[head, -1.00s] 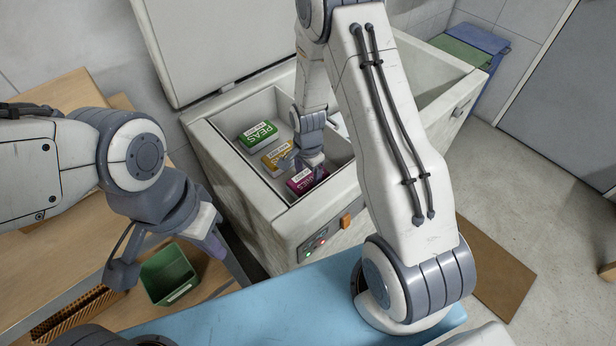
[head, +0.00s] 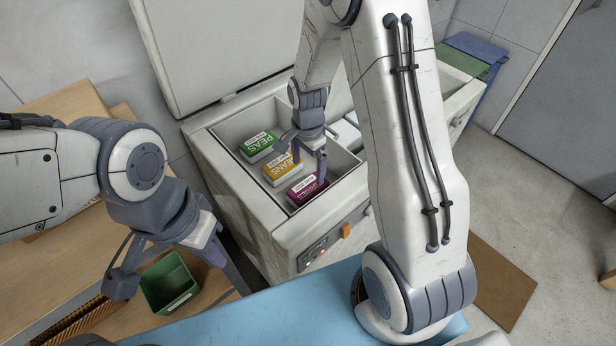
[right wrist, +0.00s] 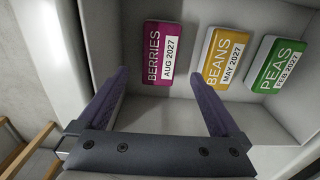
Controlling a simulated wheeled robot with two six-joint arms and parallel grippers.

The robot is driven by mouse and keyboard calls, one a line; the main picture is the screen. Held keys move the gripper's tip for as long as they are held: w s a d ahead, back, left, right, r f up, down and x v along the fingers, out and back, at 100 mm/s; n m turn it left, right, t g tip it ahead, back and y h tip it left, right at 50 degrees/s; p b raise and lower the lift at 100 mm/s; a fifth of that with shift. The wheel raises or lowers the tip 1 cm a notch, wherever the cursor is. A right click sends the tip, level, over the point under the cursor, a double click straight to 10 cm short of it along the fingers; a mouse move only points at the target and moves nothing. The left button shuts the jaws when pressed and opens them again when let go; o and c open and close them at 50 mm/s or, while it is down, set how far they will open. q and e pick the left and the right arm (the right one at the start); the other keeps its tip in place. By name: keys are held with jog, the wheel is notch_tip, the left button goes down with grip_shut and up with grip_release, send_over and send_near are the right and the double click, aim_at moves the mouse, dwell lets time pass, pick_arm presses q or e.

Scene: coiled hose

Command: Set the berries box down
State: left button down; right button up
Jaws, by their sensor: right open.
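The berries box (head: 305,190), magenta with a white label, lies in the open chest freezer (head: 262,232) at the near end of a row with the yellow beans box (head: 281,170) and green peas box (head: 257,146). The right wrist view shows the berries box (right wrist: 157,52) label up and clear of both fingers. My right gripper (head: 303,158) is open and empty above the boxes; its spread fingers also show in the right wrist view (right wrist: 160,88). My left gripper (head: 170,265) hangs over the wooden table near a green bin; its finger gap is not clear.
The green bin (head: 170,286) stands on the wooden table (head: 60,245). The freezer's raised lid (head: 215,50) stands behind the compartment, and its walls surround the boxes. A blue surface (head: 270,312) lies in front. Floor at right is mostly clear, with a brown mat (head: 500,285).

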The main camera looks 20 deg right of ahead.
jog(key=s+a+r+n, duration=1.1)
jog(key=a+r, duration=0.1)
jog(key=r, duration=0.1)
jog(key=s+a+r+n+y, duration=0.1)
jog(key=s+a+r+n, duration=0.1)
jog(key=s+n, duration=0.8)
jog(key=shift+s+a+r, duration=0.15)
jog(key=shift+s+r, duration=0.45)
jog(key=shift+s, duration=0.4)
